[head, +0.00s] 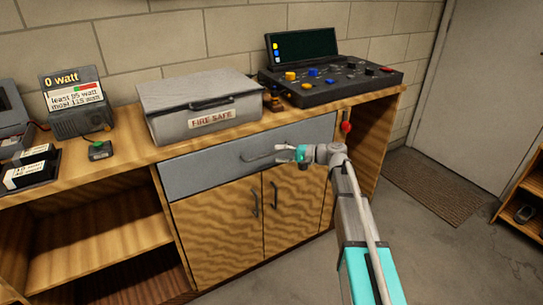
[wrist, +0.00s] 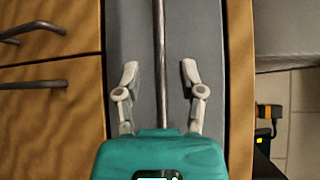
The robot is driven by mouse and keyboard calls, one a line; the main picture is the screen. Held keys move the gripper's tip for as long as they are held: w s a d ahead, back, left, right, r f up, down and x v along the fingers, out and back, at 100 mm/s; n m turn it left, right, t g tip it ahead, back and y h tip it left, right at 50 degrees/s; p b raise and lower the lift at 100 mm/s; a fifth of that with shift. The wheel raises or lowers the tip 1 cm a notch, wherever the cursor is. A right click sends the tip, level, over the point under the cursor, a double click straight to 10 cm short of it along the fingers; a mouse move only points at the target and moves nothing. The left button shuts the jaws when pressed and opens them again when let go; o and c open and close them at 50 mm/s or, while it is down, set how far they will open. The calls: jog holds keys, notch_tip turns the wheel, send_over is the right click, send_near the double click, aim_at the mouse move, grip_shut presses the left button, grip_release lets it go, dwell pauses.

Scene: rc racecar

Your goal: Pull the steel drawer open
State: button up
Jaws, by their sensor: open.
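The steel drawer (head: 205,174) is a grey panel under the wooden counter's top, and its front looks flush with the cabinet. Its bar handle (head: 258,157) runs along the front. My gripper (head: 286,153) is at the handle's right part. In the wrist view my gripper (wrist: 160,71) is open, with one pale finger on each side of the handle bar (wrist: 159,35) and a gap on both sides. The grey drawer front (wrist: 200,30) lies behind the fingers. The handle's near end is hidden by my gripper's teal body.
Below the drawer are cabinet doors (head: 230,220) with dark handles. On the counter (head: 125,147) stand a grey fire safe (head: 200,100), a control panel (head: 330,80) and a watt meter (head: 75,105). A red knob (head: 346,127) is right of the drawer. The floor in front is clear.

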aim_at(272, 154)
jog(key=shift+x, duration=1.75)
grip_shut()
